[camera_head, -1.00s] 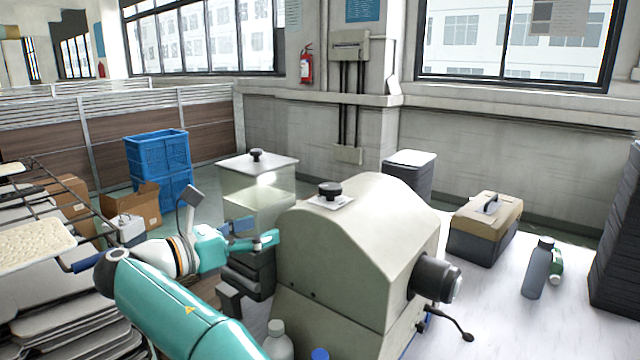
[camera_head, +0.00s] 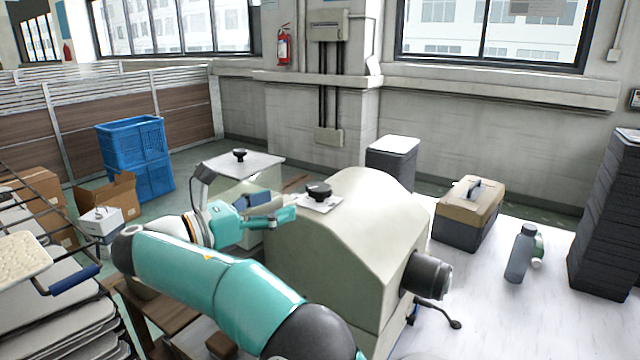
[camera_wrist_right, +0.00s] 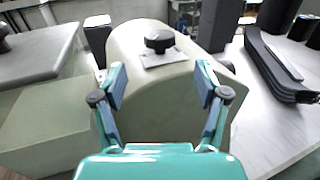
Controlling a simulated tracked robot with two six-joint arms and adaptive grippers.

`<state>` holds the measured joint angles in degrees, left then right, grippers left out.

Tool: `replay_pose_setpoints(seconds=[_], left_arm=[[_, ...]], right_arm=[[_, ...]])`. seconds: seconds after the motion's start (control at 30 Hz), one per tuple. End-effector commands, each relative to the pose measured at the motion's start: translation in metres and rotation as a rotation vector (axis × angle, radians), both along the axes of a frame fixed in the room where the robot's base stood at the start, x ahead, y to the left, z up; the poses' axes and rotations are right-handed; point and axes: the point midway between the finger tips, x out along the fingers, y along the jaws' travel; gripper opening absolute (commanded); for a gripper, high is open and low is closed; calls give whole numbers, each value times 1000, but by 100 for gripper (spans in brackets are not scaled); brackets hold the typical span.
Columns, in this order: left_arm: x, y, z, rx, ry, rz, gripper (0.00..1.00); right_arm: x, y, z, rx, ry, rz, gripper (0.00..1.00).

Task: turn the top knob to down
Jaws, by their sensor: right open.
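The top knob (camera_head: 319,190) is black and round, on a pale square plate on top of the beige rounded machine (camera_head: 340,235). In the right wrist view the knob (camera_wrist_right: 159,40) stands ahead, centred beyond the fingertips. My right gripper (camera_head: 272,207) is just left of the knob in the head view, apart from it. In the right wrist view the right gripper (camera_wrist_right: 161,80) is open, its fingers spread wide with nothing between them. The knob's pointing direction is too small to tell. My left gripper is not in view.
A box with a second black knob (camera_head: 239,155) stands behind my right gripper. A dark cylinder (camera_head: 430,275) and a lever (camera_head: 440,312) stick out from the machine's right side. A toolbox (camera_head: 468,212) and a bottle (camera_head: 520,253) stand on the white table.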

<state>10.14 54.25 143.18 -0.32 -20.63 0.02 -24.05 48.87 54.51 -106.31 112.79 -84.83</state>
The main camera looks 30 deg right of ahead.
Motion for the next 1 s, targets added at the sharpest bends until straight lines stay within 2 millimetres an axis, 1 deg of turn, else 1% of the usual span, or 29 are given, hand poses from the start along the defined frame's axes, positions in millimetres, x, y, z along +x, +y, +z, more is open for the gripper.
replay_pose_setpoints(seconds=[0.03,0.3,0.4,0.5,0.6,0.7,0.97,1.0], left_arm=[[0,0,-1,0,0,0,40],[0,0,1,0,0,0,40],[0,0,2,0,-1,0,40],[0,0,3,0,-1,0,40],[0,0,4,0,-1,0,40],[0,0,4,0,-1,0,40],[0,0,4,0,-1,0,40],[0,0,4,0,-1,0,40]], right_arm=[[0,-13,-1,0,1,-4,73],[5,-70,0,0,1,-3,73],[6,-86,-1,0,2,-1,73],[7,-97,0,0,1,0,73],[8,-105,-1,-1,1,-1,73],[8,-108,-1,-1,1,1,73],[8,-108,-1,-1,1,1,73],[8,-108,-1,-1,2,1,67]])
